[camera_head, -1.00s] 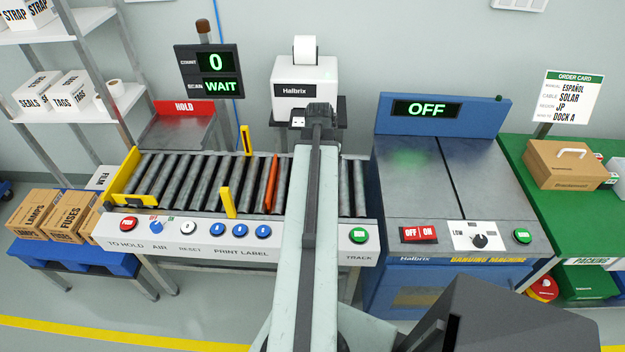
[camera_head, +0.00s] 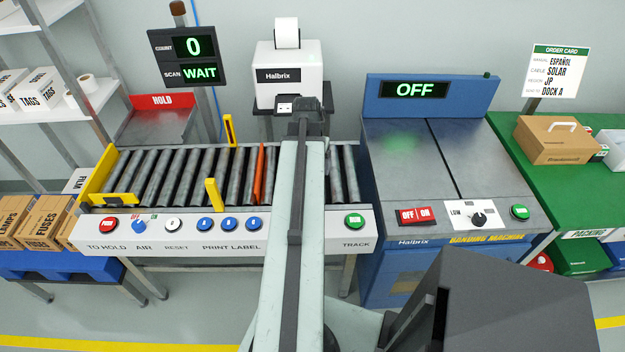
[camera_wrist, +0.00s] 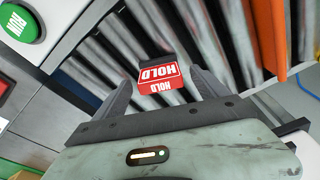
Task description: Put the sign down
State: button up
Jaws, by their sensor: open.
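The sign (camera_wrist: 160,72) is a small red piece with white HOLD lettering on two faces and a dark upper edge. In the wrist view it is over the grey rollers, between the two fingers of my gripper (camera_wrist: 160,84). The fingers are spread, one on each side of it, and the gripper is open. I cannot tell whether the sign rests on the rollers or touches a finger. In the head view my own arm hides the sign and the gripper.
The roller conveyor (camera_head: 137,168) has yellow guides and an orange divider (camera_head: 257,175). A button panel (camera_head: 190,245) runs along its front. The banding machine (camera_head: 390,160) stands to the right, its display reading OFF. A label printer (camera_head: 290,75) stands behind. A cardboard case (camera_head: 550,142) sits on the green table.

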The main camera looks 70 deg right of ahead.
jog(key=shift+d+f+b, duration=0.2)
jog(key=shift+f+b, duration=0.2)
jog(key=shift+f, duration=0.7)
jog(key=shift+r, duration=0.15)
jog(key=shift+c, duration=0.3)
jog(key=c, duration=1.6)
notch_tip(320, 180, up, 10)
jog(key=p, duration=1)
jog(key=shift+r+p, duration=0.2)
jog(key=shift+p, duration=0.1)
jog(key=shift+f, duration=0.2)
